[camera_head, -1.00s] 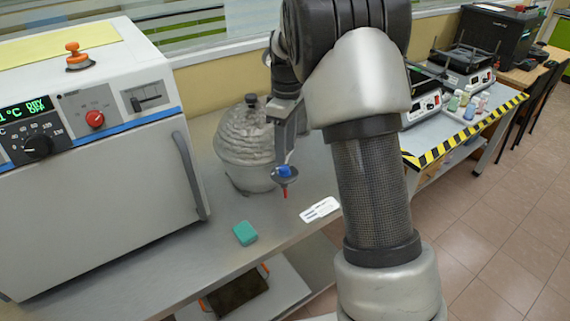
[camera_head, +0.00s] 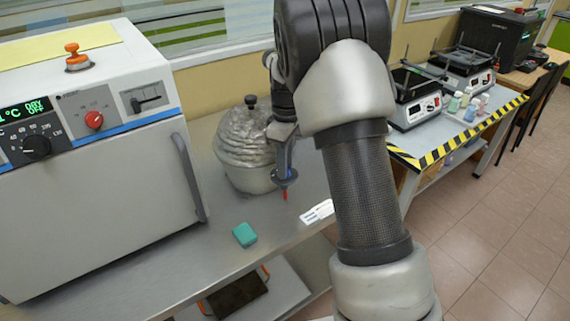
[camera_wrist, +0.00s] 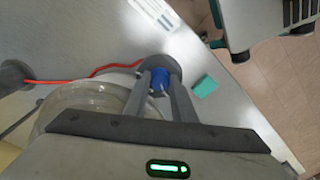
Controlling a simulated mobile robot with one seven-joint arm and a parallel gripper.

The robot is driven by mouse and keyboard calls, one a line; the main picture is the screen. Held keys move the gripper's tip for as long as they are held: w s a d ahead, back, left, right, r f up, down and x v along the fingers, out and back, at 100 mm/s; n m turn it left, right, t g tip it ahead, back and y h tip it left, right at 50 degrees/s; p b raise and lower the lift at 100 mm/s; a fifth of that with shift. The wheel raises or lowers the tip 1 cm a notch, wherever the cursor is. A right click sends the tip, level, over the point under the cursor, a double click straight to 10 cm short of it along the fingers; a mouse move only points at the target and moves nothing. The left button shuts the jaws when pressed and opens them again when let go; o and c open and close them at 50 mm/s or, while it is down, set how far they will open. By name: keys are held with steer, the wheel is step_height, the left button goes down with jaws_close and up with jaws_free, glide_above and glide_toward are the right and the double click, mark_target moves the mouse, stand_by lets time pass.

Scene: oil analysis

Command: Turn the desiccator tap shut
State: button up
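The desiccator (camera_head: 243,150) is a pale, domed glass vessel with a dark knob on its lid, standing on the bench beside the oven.
The oven (camera_head: 100,200) stands close on the left. A green block (camera_head: 244,234) and a white card (camera_head: 318,211) lie on the bench (camera_head: 215,245) near its front edge. Red tubing (camera_wrist: 110,69) shows in the wrist view. Another table with instruments (camera_head: 465,125) is at the right.

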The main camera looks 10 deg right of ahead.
steer(key=shift+m, duration=0.4)
steer(key=m+p, duration=0.1)
steer(key=m, duration=0.3)
steer(key=shift+r+m, duration=0.1)
steer(key=shift+m, duration=0.2)
steer(key=m+p, duration=0.1)
steer(key=m, duration=0.5)
steer(key=shift+m, duration=0.3)
steer(key=o, duration=1.1)
steer(key=shift+s, duration=0.1)
steer(key=shift+c, duration=0.2)
